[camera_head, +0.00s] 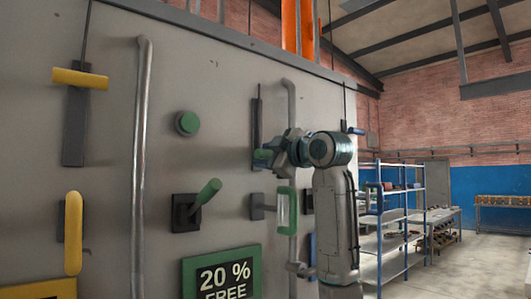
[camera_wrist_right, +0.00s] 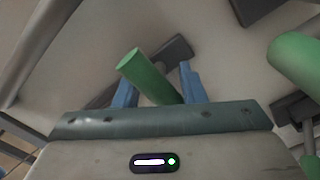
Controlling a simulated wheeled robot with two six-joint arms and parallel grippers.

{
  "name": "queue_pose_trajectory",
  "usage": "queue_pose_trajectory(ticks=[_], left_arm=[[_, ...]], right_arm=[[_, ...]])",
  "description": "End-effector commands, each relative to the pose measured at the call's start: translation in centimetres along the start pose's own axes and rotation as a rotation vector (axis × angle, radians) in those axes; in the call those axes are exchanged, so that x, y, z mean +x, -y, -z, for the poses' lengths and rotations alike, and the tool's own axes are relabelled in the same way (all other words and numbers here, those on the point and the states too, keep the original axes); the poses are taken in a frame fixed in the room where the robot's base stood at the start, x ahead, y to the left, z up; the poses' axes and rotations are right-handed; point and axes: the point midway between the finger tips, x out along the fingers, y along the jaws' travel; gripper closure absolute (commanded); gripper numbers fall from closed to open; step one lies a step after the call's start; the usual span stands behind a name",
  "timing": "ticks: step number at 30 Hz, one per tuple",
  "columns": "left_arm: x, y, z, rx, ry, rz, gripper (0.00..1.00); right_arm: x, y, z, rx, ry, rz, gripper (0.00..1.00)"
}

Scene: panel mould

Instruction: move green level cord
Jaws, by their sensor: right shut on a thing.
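The green level cord's handle (camera_head: 262,155) is a short green bar in front of a dark upright strip (camera_head: 256,118) on the grey panel. My right gripper (camera_head: 274,152) is at it, shut on it. In the right wrist view the green bar (camera_wrist_right: 148,75) lies between the two blue fingers of the right gripper (camera_wrist_right: 156,88), with a dark strip behind it. In the head view the gripper hides part of the handle. My left gripper is in neither view.
A "20 % FREE" sign (camera_head: 222,275) is below. Blue-framed shelves (camera_head: 393,220) stand at right.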

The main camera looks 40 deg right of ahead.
Motion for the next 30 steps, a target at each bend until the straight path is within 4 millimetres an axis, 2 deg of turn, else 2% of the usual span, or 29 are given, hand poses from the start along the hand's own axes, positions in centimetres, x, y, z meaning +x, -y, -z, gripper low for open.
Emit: queue_pose_trajectory(ticks=[3, 8, 9, 12, 20, 23, 30], left_arm=[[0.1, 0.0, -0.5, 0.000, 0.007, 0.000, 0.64], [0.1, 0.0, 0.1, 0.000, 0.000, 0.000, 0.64], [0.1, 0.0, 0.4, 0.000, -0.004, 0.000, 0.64], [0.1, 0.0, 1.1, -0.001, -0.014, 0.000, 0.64], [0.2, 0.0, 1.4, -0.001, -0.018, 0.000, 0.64], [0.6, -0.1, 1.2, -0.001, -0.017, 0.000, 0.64], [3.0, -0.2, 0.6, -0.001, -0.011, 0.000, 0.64]], right_arm=[[0.2, 0.5, -0.3, 0.006, 0.007, 0.013, 1.00], [0.2, 0.7, -0.4, 0.006, 0.008, 0.017, 1.00], [0.3, 0.7, -0.4, 0.006, 0.008, 0.017, 0.59], [0.2, 0.7, -0.4, 0.005, 0.008, 0.016, 0.44], [0.1, 0.5, -0.3, 0.002, 0.006, 0.011, 0.44], [-0.6, 0.5, -0.4, 0.001, 0.006, 0.009, 0.44], [-5.1, 0.7, -0.5, 0.000, 0.005, 0.006, 0.44]])
